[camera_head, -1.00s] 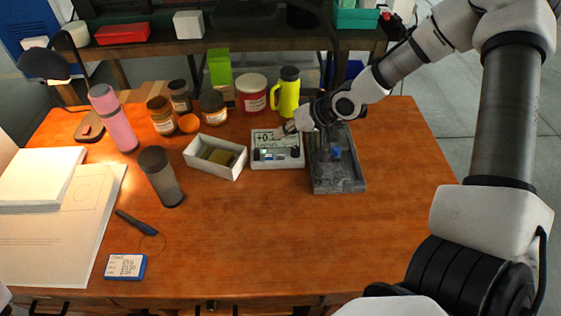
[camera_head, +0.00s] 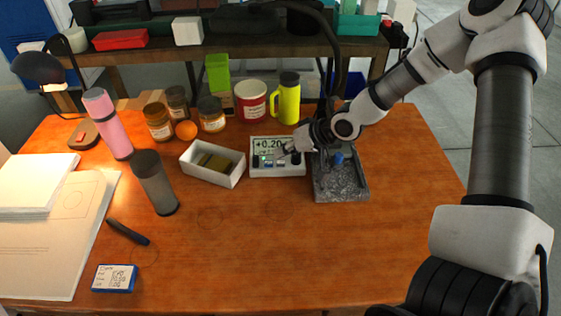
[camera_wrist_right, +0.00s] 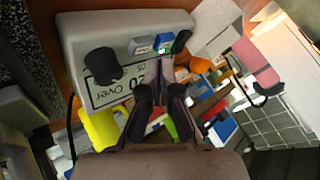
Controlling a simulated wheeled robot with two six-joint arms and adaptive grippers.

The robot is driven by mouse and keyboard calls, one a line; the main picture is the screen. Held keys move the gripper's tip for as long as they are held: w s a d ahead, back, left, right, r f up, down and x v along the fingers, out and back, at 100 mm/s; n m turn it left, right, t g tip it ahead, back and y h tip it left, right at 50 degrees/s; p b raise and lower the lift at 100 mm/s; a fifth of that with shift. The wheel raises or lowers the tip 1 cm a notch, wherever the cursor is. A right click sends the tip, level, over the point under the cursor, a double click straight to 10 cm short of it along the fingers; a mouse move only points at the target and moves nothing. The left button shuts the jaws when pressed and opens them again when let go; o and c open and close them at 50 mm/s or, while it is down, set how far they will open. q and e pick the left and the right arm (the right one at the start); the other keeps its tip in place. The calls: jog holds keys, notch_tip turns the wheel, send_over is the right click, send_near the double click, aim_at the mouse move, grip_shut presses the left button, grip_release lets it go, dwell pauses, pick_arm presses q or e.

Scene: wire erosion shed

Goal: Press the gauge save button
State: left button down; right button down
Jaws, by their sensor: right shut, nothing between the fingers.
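The gauge (camera_head: 258,171) is a white box with a lit display reading +0.20, in the middle of the table. In the right wrist view the gauge (camera_wrist_right: 75,35) appears turned over, with a black knob (camera_wrist_right: 103,65), a grey button (camera_wrist_right: 140,46), a blue button (camera_wrist_right: 163,42) and a dark green button (camera_wrist_right: 181,41) in a row. No button label is readable. My right gripper (camera_head: 288,148) is shut and empty, over the gauge's front. In the wrist view its fingertips (camera_wrist_right: 161,64) are close to the blue button; I cannot tell whether they touch. My left gripper is out of view.
A grey stone stand (camera_head: 341,185) is right of the gauge, under my right wrist. A white box (camera_head: 211,174) is on its left. A yellow flask (camera_head: 287,100) and a red-white tub (camera_head: 251,101) stand behind. The table front is mostly clear.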

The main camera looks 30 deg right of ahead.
aim_at(283, 162)
jog(key=shift+f, duration=0.1)
dwell(0.7)
jog(key=shift+f, duration=0.35)
jog(key=shift+f, duration=0.35)
dwell(0.5)
jog(key=shift+r+p, duration=0.7)
jog(key=shift+r, duration=0.15)
notch_tip(283, 162, up, 5)
jog(key=p, duration=0.5)
dwell(0.7)
